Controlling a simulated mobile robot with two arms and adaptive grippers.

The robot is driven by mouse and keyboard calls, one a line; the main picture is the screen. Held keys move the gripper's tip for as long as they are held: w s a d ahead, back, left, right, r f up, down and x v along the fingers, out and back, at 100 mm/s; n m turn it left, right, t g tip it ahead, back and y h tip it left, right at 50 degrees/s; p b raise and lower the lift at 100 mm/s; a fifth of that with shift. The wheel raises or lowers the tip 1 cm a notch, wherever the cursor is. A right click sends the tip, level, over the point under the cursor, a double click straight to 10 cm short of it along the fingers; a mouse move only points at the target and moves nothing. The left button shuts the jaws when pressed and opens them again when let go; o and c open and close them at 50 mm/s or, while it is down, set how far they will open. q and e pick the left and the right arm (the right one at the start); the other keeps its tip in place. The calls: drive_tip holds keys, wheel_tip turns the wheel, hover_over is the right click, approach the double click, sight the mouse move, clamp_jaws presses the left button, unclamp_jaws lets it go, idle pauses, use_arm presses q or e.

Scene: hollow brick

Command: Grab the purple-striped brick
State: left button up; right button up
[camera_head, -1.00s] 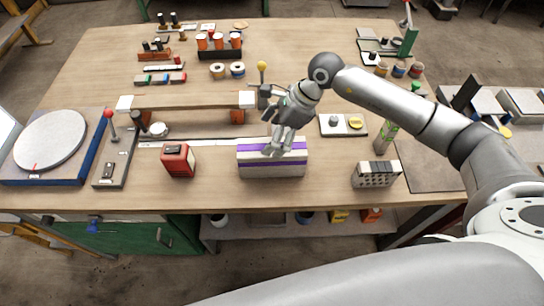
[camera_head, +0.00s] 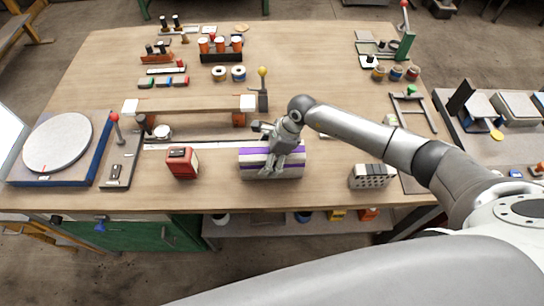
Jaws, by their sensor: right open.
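The purple-striped brick (camera_head: 252,172) is a whitish block with a purple band, lying near the front edge of the workbench in the middle of the head view. My right gripper (camera_head: 273,169) comes in from above and behind. Its fingers are open and overlap the middle of the brick, hiding part of its top and front. I cannot tell whether the fingers touch it. My left gripper is not in view.
A red box (camera_head: 182,163) stands left of the brick, and a grey block with holes (camera_head: 371,176) stands to its right. A raised wooden plank (camera_head: 190,104) lies behind. Bare bench separates these blocks from the brick.

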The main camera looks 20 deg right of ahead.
drive_tip(key=shift+a+f, duration=0.1)
drive_tip(key=shift+f, duration=0.15)
drive_tip(key=shift+s, duration=0.1)
drive_tip(key=c, duration=1.6)
drive_tip(key=shift+r, duration=0.1)
drive_tip(key=shift+c, duration=0.3)
